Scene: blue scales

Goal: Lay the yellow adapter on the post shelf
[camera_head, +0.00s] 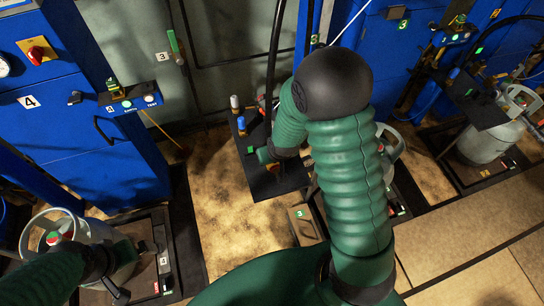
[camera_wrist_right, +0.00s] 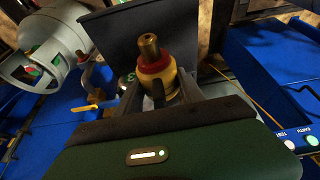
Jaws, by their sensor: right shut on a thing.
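The yellow adapter (camera_wrist_right: 157,84), with a red ring and a brass stem, is between the fingers of my right gripper (camera_wrist_right: 160,92) in the right wrist view. The gripper is shut on it, stem pointing away from the gripper body. A dark flat panel (camera_wrist_right: 110,35), which looks like the shelf, is behind it. In the head view the black post shelf (camera_head: 275,184) is at centre, and my right gripper (camera_head: 266,155) is over it, partly hidden by my arm. The adapter cannot be made out there. My left gripper (camera_head: 118,294) is at lower left beside a grey cylinder; its fingers are unclear.
A blue cabinet marked 4 (camera_head: 70,110) is at left. Grey gas cylinders (camera_head: 122,258) stand at lower left and right (camera_head: 482,145).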

